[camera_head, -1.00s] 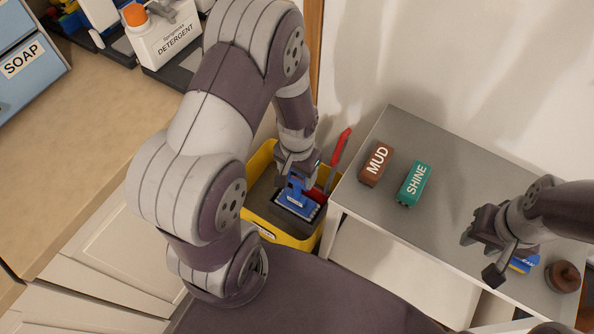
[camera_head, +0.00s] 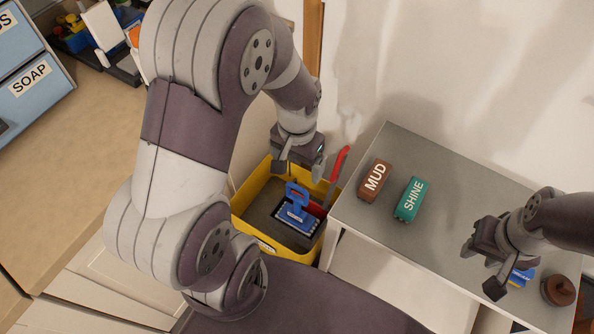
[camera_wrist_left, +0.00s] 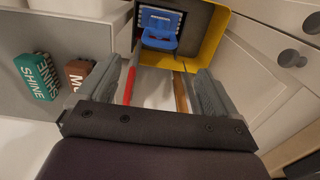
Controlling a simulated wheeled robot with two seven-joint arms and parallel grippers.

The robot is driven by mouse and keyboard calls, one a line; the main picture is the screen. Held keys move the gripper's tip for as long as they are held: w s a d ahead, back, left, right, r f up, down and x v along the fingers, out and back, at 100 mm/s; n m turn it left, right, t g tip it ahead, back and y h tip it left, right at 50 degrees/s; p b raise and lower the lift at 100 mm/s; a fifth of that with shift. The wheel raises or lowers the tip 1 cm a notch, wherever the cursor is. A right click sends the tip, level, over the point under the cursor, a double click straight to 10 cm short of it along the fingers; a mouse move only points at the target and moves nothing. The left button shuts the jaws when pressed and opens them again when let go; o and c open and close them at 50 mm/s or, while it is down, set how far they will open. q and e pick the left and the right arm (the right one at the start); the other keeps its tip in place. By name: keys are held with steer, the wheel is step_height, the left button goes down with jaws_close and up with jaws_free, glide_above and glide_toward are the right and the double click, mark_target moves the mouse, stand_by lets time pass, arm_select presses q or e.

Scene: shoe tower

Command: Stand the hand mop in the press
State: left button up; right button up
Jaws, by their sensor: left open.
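The blue hand mop (camera_head: 297,214) is inside the yellow press bucket (camera_head: 242,205), its flat pad down and its loop handle up. A red lever (camera_head: 338,163) rises at the bucket's right side. My left gripper (camera_head: 299,170) is open and empty above the mop handle, apart from it. In the left wrist view, the mop (camera_wrist_left: 160,28) shows beyond the open fingers (camera_wrist_left: 155,85), in the yellow bucket (camera_wrist_left: 212,45). My right gripper (camera_head: 482,268) is open over the grey-topped cabinet at the right.
A brown MUD block (camera_head: 374,181) and a green SHINE block (camera_head: 410,200) lie on the grey cabinet top (camera_head: 450,190). A blue item (camera_head: 522,276) and a brown round object (camera_head: 558,290) are near my right gripper. A wooden counter (camera_head: 90,150) with SOAP boxes (camera_head: 32,82) is at left.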

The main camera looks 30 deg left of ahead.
arm_select(q)
steer(key=s+d+r+t, duration=0.1)
steer(key=s+d+r, duration=0.1)
steer(key=s+r, duration=0.2)
steer(key=shift+d+n, duration=0.15)
steer(key=shift+n, duration=0.15)
